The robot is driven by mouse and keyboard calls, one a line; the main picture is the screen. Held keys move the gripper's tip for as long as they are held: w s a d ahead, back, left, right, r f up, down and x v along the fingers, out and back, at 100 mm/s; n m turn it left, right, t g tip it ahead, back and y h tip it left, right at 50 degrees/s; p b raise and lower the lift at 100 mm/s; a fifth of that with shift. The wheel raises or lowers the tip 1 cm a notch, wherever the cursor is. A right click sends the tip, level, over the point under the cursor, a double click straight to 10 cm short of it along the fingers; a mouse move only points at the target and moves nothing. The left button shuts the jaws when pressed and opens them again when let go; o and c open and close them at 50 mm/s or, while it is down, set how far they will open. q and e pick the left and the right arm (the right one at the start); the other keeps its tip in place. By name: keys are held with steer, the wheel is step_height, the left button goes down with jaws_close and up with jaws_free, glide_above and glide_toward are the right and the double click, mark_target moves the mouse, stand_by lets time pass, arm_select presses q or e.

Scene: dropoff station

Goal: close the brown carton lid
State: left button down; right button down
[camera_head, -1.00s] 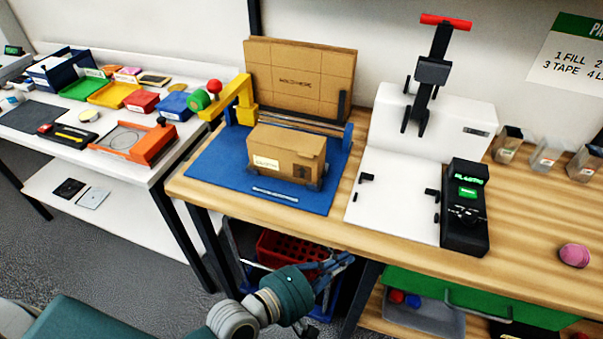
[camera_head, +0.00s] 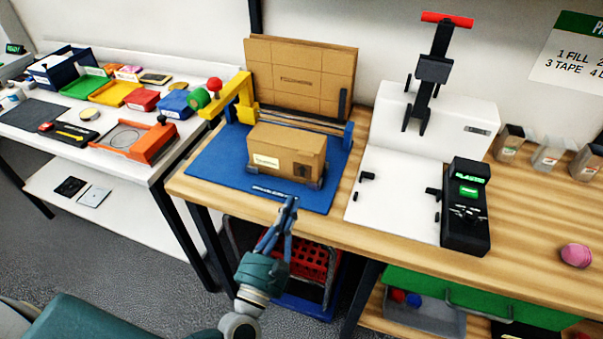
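The brown carton (camera_head: 285,152) sits on the blue mat (camera_head: 210,155), with a pale label on its front. Its top lies flat or nearly flat; a small gap at its edge would be too fine to tell. My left gripper (camera_head: 292,200) points up toward the carton from below, near the mat's front edge. It is apart from the carton, with nothing seen in it. Its blue-grey fingers look close together and overlap in this view, so their opening is unclear. My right gripper is not in view.
A yellow tape arm (camera_head: 243,98) and flat cardboard (camera_head: 300,75) stand behind the carton. A white sealing machine (camera_head: 400,190) with a black control box (camera_head: 466,205) is to the right. A red crate (camera_head: 312,262) sits below the table edge.

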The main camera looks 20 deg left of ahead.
mark_target(307, 159)
arm_select(q)
steer(key=shift+w+a+r+n+y, duration=0.15)
steer(key=shift+w+a+n+y, duration=0.1)
steer(key=shift+n+y, duration=0.05)
steer(key=p+x, duration=0.3)
steer(key=x, duration=0.5)
steer(key=shift+d+r, duration=0.1)
steer(key=shift+w, duration=0.7)
steer(key=shift+r, duration=0.1)
